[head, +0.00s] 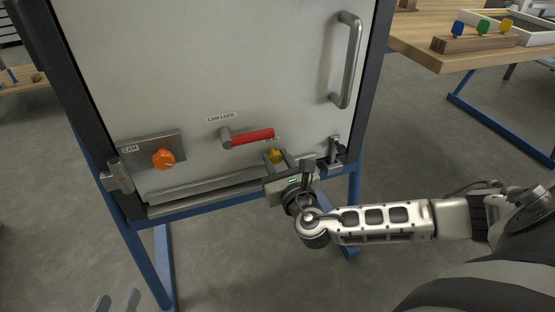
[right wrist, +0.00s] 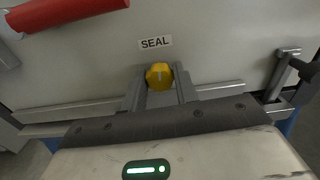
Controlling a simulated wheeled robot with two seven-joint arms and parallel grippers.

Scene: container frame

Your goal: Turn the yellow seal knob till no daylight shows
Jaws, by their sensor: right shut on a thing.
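The yellow seal knob (head: 276,156) sits low on the pale door panel (head: 200,80). In the right wrist view the yellow knob (right wrist: 159,76) is under a SEAL label (right wrist: 155,43), with a pale upright mark on its face. My right gripper (head: 275,160) is shut on the knob, one finger on each side; it also shows in the right wrist view (right wrist: 159,90). A grey metal strip (head: 205,186) runs along the door's bottom edge. I cannot make out any daylight along it. My left gripper (head: 118,303) shows only its two fingertips, apart and empty, at the bottom left.
A red cam lock lever (head: 250,137) is just above the knob. An orange cam knob (head: 163,159) is at left, a door handle (head: 346,60) at upper right, and a latch (head: 336,150) at lower right. A wooden table (head: 430,45) stands at right.

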